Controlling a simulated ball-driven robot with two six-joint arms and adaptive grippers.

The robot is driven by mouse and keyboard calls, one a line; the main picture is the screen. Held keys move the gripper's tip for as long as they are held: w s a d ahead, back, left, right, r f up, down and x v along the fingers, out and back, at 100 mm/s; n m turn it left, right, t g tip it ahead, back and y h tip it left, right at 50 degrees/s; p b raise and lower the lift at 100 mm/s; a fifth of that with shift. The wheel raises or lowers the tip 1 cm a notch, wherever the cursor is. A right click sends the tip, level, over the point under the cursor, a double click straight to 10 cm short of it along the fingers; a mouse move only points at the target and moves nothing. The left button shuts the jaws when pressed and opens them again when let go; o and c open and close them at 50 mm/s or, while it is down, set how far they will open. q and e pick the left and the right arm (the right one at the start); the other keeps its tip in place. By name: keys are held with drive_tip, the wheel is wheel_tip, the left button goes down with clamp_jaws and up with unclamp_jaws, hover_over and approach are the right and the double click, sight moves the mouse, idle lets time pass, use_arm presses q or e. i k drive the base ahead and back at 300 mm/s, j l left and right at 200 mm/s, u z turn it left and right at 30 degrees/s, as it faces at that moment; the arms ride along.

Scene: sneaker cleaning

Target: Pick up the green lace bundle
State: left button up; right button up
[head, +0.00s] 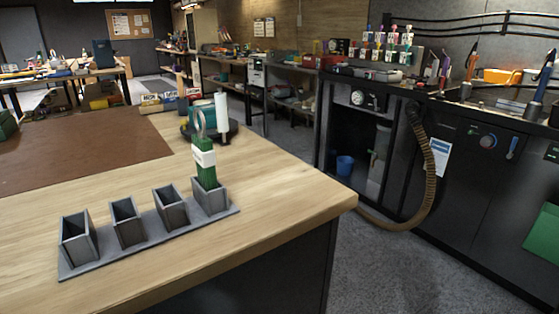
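The green lace bundle (205,172) stands upright in the rightmost slot of a grey rack (150,233) on the wooden table. It has a white paper band around it and a pale loop at its top. Its lower end is hidden inside the slot. The other slots of the rack look empty. Neither of my grippers shows in the head view.
A brown mat (85,150) covers the back left of the wooden table (270,205). A round dark base with a teal spool and white roll (221,112) stands behind the bundle. The tabletop right of the rack is clear up to its corner. A black cabinet (460,150) stands across the floor.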

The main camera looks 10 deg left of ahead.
sight(204, 152)
drive_tip(key=u, duration=0.7)
